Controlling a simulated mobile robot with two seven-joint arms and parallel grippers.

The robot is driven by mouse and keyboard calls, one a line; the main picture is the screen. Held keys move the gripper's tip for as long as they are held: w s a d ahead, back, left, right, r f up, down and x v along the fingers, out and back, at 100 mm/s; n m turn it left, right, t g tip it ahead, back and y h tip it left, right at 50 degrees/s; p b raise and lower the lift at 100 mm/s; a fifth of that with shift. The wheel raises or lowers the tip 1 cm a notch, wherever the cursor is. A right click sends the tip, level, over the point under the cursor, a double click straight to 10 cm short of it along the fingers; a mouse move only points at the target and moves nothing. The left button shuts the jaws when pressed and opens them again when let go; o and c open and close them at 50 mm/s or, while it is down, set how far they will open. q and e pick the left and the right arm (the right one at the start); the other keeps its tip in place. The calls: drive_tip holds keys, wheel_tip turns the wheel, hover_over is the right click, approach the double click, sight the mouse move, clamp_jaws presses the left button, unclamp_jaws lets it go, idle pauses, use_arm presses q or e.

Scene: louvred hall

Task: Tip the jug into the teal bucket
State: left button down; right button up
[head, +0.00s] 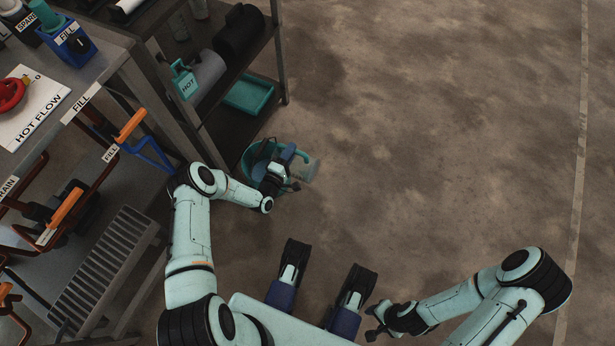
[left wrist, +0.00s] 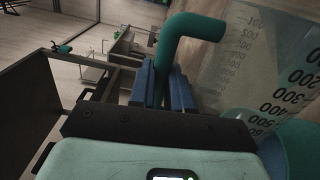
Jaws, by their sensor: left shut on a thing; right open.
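The clear jug (head: 308,171) is at the right side of the teal bucket (head: 248,160), partly over it. My left gripper (head: 291,158) is shut on the jug's handle and covers much of the bucket's opening. In the left wrist view the blue fingers of my left gripper (left wrist: 168,88) close around the teal handle (left wrist: 190,27) of the jug (left wrist: 245,65), whose clear wall carries dark volume numbers. The jug looks tilted; its contents and any pouring cannot be made out. My right gripper (head: 376,322) is open and empty at the lower right, far from the jug.
A metal bench (head: 105,50) with a HOT FLOW sheet (head: 35,112) stands at the left. A shelf beside the bucket holds a teal tray (head: 249,94) and a grey cylinder (head: 205,76). Orange-handled valves (head: 130,126) stick out from the bench. The floor to the right is clear.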

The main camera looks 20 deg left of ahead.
sight(314, 176)
use_arm(q)
drive_tip(key=shift+s+d+f+m+b, duration=0.15)
drive_tip(key=shift+d+f+m, duration=0.25)
drive_tip(key=shift+d+m, duration=0.3)
drive_tip(key=shift+w+d+f+m+b, duration=0.1)
drive_tip(key=shift+d+f+m, duration=0.4)
drive_tip(key=shift+d, duration=0.3)
drive_tip(key=shift+s+d+f+m+b, duration=0.15)
drive_tip(key=shift+d+f+m, duration=0.2)
drive_tip(key=shift+d+m, duration=0.35)
drive_tip(key=d+f+m+b, duration=0.2)
drive_tip(key=f, duration=0.1)
drive_tip(key=shift+d+f, duration=0.1)
drive_tip(key=shift+d, duration=0.05)
drive_tip(key=d+f+m, duration=0.1)
drive_tip(key=f+m, duration=0.1)
drive_tip(key=d+f+m, duration=0.1)
drive_tip(key=d+f, duration=0.1)
drive_tip(key=shift+s+m, duration=0.2)
drive_tip(key=shift+m, duration=0.2)
drive_tip(key=shift+d+f+m, duration=0.2)
drive_tip(key=shift+f+m, duration=0.2)
drive_tip(key=shift+f, duration=0.05)
